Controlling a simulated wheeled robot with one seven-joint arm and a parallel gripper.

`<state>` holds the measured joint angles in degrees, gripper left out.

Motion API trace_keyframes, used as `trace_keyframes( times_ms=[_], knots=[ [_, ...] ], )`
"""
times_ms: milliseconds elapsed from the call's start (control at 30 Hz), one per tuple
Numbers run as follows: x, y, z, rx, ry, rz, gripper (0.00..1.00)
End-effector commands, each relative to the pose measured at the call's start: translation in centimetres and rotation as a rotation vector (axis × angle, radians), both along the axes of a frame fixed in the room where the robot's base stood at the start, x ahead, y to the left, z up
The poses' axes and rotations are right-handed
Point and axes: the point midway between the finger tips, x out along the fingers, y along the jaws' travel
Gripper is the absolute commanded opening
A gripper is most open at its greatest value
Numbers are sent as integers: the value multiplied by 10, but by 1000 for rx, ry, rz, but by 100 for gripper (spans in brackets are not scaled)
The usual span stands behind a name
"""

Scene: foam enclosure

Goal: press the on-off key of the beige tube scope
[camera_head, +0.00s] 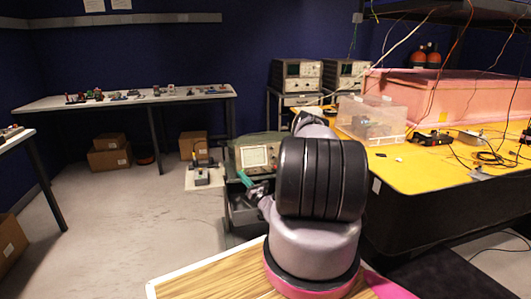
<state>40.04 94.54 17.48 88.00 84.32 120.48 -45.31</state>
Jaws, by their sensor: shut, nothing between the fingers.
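The nearest tube scope (258,156) has a beige front panel, a pale screen on its left and a grey-green case. It stands on a dark cart left of my arm, which hides its right side. Its on-off key is too small to make out. My gripper (243,179), with teal fingers, is low in front of the scope's lower left front. The fingers look shut and empty. I cannot tell whether they touch the scope.
Two more pale scopes (297,74) (345,75) stand at the back. A yellow table (420,190) with a clear bin (372,118) and loose cables is at right. A small device (201,176) lies on the floor at left. The floor (130,220) at left is mostly clear.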

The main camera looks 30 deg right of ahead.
Motion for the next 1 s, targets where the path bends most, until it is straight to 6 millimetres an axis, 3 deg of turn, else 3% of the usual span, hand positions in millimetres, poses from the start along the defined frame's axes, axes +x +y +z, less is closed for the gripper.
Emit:
trace_keyframes(
  times_ms=[167, 700, 1000],
  knots=[
    [-5, 1, 1, 1, 2, -1, 0],
    [-52, 14, 17, 1, 1, 0, 0],
    [-55, 16, 18, 0, 0, 0, 0]
  ],
)
